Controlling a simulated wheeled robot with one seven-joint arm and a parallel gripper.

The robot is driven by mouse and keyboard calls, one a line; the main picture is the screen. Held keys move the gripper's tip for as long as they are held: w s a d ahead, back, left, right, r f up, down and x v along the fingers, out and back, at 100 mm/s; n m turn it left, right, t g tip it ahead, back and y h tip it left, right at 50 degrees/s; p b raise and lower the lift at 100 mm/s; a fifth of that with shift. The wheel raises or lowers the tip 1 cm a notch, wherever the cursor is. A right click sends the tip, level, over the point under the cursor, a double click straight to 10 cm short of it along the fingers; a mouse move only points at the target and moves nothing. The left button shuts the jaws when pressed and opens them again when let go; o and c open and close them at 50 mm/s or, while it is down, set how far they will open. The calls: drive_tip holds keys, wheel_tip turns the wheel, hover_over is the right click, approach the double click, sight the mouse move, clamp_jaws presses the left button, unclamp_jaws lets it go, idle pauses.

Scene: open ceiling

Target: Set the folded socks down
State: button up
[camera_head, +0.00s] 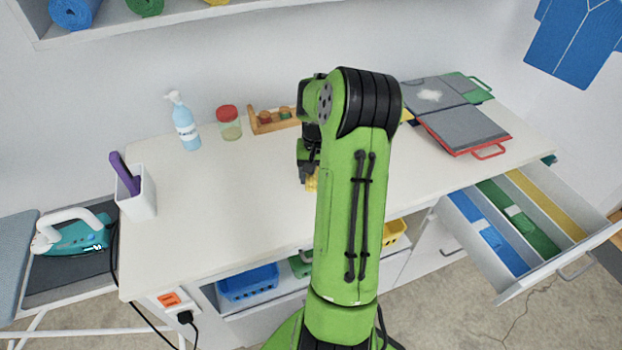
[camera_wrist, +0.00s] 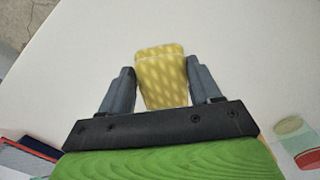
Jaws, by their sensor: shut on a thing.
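The folded socks (camera_wrist: 162,78) are a yellow patterned bundle between the two fingers of my gripper (camera_wrist: 161,88) in the wrist view. The fingers are shut on the bundle from both sides. In the head view a small yellow piece of the socks (camera_head: 311,184) shows at the left edge of my green arm, and the arm hides most of my gripper. The bundle is over the white tabletop (camera_head: 235,205). I cannot tell whether it touches the surface.
A spray bottle (camera_head: 185,122), a red-lidded jar (camera_head: 229,123) and a wooden rack (camera_head: 272,121) stand along the back. A white cup (camera_head: 139,195) is at the left. Folders (camera_head: 462,130) lie at the right, above an open drawer (camera_head: 541,270). The left-centre tabletop is clear.

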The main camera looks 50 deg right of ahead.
wheel_tip(320, 180, down, 2)
drive_tip(key=shift+a+f, duration=0.1)
drive_tip(key=shift+f, duration=0.05)
drive_tip(key=o, duration=1)
drive_tip(key=shift+o, duration=0.2)
wheel_tip(320, 180, up, 12)
drive_tip(key=p, duration=0.2)
drive_tip(key=shift+r, duration=0.25)
